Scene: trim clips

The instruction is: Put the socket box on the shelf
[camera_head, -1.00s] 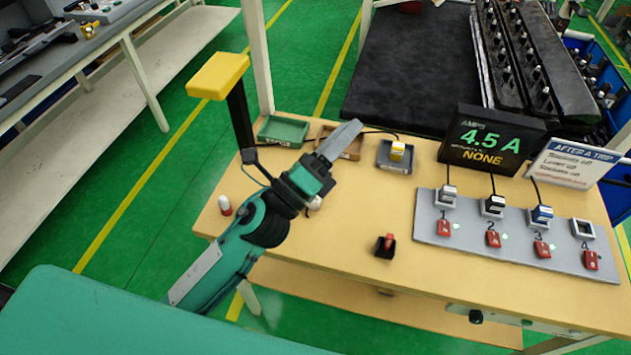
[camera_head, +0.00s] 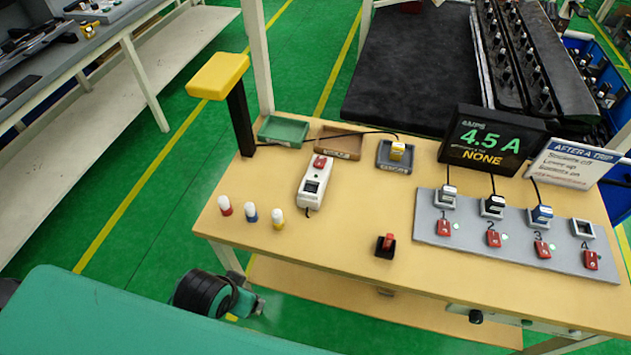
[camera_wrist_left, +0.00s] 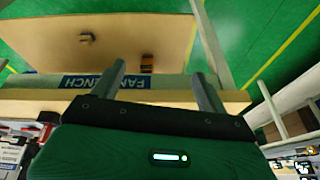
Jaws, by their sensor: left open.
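The socket box, a white block with a red switch and a dark socket (camera_head: 315,182), lies on the left part of the bench top in the head view. A cord end shows at its near end. A wooden shelf (camera_head: 340,306) shows below the front edge of the bench. My left gripper (camera_wrist_left: 158,72) is open and empty in the wrist view, with its two fingers apart. In the head view the left gripper (camera_head: 252,304) is low, in front of the bench and below its top, away from the box. My right gripper is not in view.
A yellow-topped post (camera_head: 240,110) rises at the left corner. A black-and-red switch (camera_head: 385,245) and a grey socket panel (camera_head: 515,236) are to the right.

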